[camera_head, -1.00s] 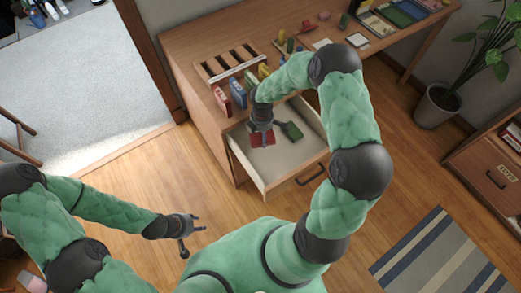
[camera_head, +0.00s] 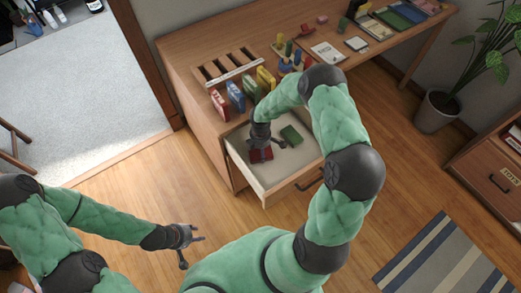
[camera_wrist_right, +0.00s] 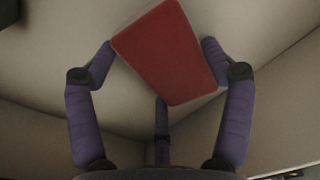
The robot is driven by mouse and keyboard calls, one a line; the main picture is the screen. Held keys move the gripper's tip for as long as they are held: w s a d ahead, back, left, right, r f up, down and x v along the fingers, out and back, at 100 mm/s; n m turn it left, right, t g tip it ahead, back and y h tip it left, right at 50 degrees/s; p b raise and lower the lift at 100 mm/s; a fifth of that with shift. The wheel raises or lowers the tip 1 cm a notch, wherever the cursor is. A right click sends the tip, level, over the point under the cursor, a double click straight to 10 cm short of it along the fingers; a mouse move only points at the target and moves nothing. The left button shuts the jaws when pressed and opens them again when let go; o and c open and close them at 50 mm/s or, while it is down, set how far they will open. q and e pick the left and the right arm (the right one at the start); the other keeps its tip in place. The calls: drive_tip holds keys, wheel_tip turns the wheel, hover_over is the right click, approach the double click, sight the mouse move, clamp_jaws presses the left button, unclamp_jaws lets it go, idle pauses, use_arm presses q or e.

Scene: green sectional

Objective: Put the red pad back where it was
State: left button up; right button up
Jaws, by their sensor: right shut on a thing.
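The red pad (camera_head: 262,155) is at the left part of the open desk drawer (camera_head: 270,195), partly covered by my right gripper in the head view. My right gripper (camera_head: 261,147) reaches down into the drawer and is shut on the red pad. In the right wrist view the red pad (camera_wrist_right: 170,55) lies tilted between the fingers of the right gripper (camera_wrist_right: 160,60), with the pale drawer floor behind it. My left gripper (camera_head: 194,245) is open and empty over the wooden floor, left of the drawer.
A green pad (camera_head: 291,135) lies in the drawer, right of the red one. On the desk, a slotted rack (camera_head: 228,68) stands behind red, blue, green and yellow upright boxes. Pegs, a notepad (camera_head: 328,53) and books are further right. A potted plant (camera_head: 437,110) stands at right.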

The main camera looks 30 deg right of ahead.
drive_tip(key=o, duration=0.9)
wheel_tip(320, 180, up, 12)
drive_tip(key=p, duration=0.5)
